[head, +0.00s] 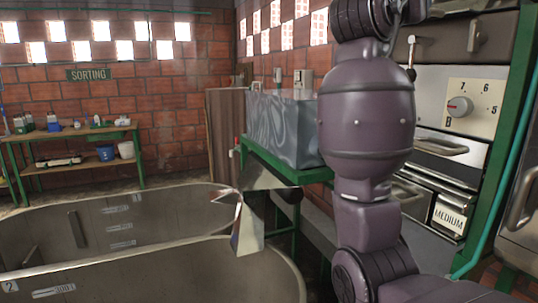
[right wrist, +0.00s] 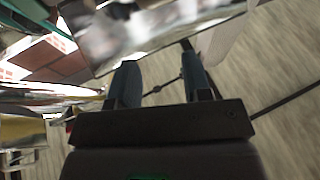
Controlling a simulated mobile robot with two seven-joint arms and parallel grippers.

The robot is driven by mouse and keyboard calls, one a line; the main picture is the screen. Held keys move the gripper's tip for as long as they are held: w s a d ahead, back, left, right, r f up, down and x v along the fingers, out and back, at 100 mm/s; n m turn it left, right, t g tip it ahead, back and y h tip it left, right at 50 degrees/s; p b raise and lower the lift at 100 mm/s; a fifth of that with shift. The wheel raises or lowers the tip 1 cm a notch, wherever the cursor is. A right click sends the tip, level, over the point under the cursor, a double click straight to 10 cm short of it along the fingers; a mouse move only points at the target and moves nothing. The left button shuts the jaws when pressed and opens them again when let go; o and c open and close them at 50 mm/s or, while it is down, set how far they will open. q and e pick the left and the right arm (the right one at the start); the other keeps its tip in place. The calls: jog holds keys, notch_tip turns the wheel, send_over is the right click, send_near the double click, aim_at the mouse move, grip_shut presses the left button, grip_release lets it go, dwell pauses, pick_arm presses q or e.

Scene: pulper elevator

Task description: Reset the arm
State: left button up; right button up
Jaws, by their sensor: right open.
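My right arm (head: 365,120) is purple and rises from the bottom right of the head view to beyond the top edge. Its hand is out of the head view. In the right wrist view my right gripper (right wrist: 160,84) shows two dark fingers spread apart, with nothing between them. A shiny metal surface (right wrist: 150,30) lies across the view beyond the fingertips; I cannot tell whether it touches them. My left arm and left gripper are not in view.
Two grey tanks (head: 150,272) fill the lower left. A metal spout (head: 247,225) and a grey box-like machine (head: 283,128) on a green frame stand left of my arm. A machine with a dial (head: 459,107) is close on the right. A wooden table (head: 70,135) stands at the back left.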

jog(key=w+a+f+n+t+y, duration=0.35)
jog(key=f+n+y, duration=0.2)
jog(key=f, duration=0.25)
jog(key=w+a+f+n+t+y, duration=0.2)
jog(key=w+f+n+t+y, duration=0.3)
jog(key=f, duration=0.3)
jog(key=s+d+f+n+g+y, duration=0.1)
jog(key=s+f+y, duration=0.15)
jog(key=f, duration=0.95)
jog(key=s+d+f+n+g+y, duration=0.1)
jog(key=f+y, duration=0.3)
jog(key=f, duration=0.8)
jog(key=s+d+f+g, duration=0.15)
jog(key=s+f, duration=0.25)
jog(key=f, duration=0.4)
jog(key=s+d+f+m+g, duration=0.1)
jog(key=s+f+g, duration=0.1)
jog(key=s+f, duration=0.35)
jog(key=s+d+f+g, duration=0.1)
jog(key=s+f, duration=0.2)
jog(key=f, duration=0.6)
jog(key=s+d+f+g, duration=0.2)
jog(key=s+f, duration=0.7)
jog(key=s, duration=0.1)
jog(key=s+d+f+m+g+h, duration=0.1)
jog(key=s+f+g, duration=0.2)
jog(key=s+f, duration=0.5)
jog(key=s, duration=0.3)
jog(key=shift+d+f, duration=0.35)
jog(key=shift+f, duration=0.05)
